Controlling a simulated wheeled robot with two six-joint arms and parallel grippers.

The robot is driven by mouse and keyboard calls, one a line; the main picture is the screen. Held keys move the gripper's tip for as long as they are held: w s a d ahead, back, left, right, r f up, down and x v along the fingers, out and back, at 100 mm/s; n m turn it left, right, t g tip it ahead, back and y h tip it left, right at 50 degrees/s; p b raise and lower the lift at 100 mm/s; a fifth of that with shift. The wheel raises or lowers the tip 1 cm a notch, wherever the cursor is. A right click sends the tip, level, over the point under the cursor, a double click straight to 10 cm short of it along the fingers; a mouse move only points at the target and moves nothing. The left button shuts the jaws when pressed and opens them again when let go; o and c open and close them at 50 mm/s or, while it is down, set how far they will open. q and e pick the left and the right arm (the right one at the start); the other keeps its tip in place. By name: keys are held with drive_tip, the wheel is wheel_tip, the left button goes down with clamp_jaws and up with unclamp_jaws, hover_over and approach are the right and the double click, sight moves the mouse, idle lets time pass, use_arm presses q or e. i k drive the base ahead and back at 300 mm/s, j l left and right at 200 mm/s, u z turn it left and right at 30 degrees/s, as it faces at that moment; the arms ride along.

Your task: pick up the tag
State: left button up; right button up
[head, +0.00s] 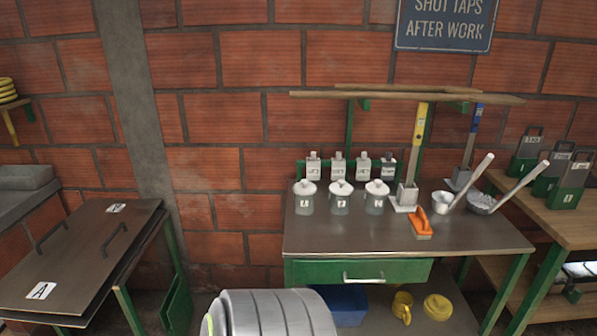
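I cannot tell which one is the tag meant. White cards also lie on the dark-topped table at left, one marked A (41,291) and a smaller one (116,208) farther back. Neither of my grippers is in view.
Three lidded jars (340,198) stand in front of the row. A green drawer (362,271) is below.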

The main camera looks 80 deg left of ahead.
sight(338, 163)
drive_tip(key=u, duration=2.25)
